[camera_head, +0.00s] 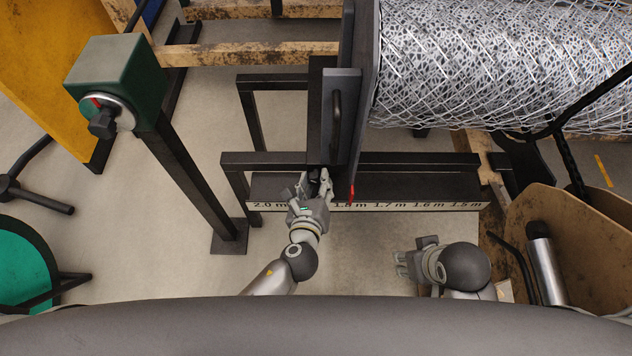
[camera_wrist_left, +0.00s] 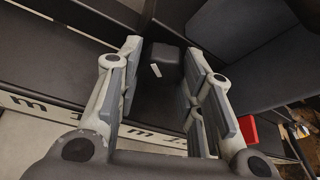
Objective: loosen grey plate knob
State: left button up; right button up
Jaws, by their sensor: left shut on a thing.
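The grey plate (camera_head: 342,115) with a black handle stands upright at the end of the wire mesh roll, above the scale rail (camera_head: 420,206). A dark knob (camera_wrist_left: 168,62) with a white mark shows between the fingers in the left wrist view. My left gripper (camera_head: 319,178) is at the plate's lower end, left of the red pointer (camera_head: 351,193), and is shut on the knob. In the head view the gripper mostly hides the knob. My right gripper (camera_head: 401,265) hangs below the rail, apart from everything; its finger opening is unclear.
The wire mesh roll (camera_head: 490,65) fills the upper right. A green box (camera_head: 115,75) with a dark switch stands on a post at left. Wooden beams (camera_head: 245,55) lie behind. A brown bin (camera_head: 565,235) stands at right.

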pick_arm(q)
jog(key=o, duration=1)
jog(key=shift+s, duration=0.1)
jog(key=v, duration=1.2)
